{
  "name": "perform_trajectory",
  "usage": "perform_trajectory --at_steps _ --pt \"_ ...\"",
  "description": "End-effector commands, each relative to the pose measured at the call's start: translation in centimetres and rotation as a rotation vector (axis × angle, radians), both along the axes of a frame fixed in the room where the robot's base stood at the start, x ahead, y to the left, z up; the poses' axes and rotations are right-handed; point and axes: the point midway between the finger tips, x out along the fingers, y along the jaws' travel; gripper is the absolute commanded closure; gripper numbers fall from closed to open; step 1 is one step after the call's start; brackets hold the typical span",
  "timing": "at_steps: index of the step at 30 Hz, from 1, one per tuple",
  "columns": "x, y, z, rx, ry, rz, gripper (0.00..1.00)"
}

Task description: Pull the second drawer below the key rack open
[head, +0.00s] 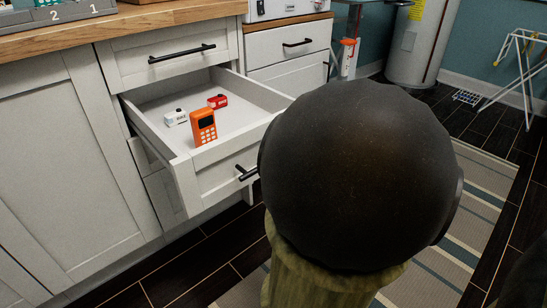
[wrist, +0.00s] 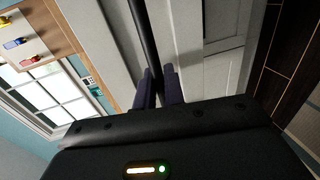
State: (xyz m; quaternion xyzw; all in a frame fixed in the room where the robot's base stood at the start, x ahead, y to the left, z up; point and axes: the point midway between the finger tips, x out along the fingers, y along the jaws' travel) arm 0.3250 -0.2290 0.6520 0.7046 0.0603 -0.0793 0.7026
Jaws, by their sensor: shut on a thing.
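The second drawer (head: 215,178), under a closed top drawer, stands well pulled out in the head view. Its inside shows an orange keypad device, a small white item and a small red item. Its black bar handle (head: 246,174) is partly hidden behind my arm. A grey numbered rack (head: 75,12), apparently the key rack, sits on the counter above, cut off by the frame edge. In the wrist view my gripper (wrist: 161,75) has its two dark fingers shut around the black bar handle (wrist: 143,30). My fingers are hidden in the head view.
The closed top drawer (head: 165,58) is just above the open one. A cabinet door (head: 75,165) is at the left. A striped rug (head: 470,215) lies on the dark floor at the right. A drying rack (head: 520,65) and a water heater (head: 415,45) stand farther back.

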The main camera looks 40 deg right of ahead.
Motion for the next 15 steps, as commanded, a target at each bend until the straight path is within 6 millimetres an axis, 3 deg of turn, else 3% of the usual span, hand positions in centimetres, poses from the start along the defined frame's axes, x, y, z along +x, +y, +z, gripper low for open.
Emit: perform_trajectory --at_steps 5,6,8,15 --pt "0.05 0.14 -0.13 0.002 0.003 0.004 1.00" --pt "0.05 0.13 -0.12 0.002 0.002 0.004 0.82" --pt "0.05 0.11 -0.10 0.002 0.002 0.004 0.74" --pt "0.03 0.06 -0.04 0.000 0.001 0.002 0.74"
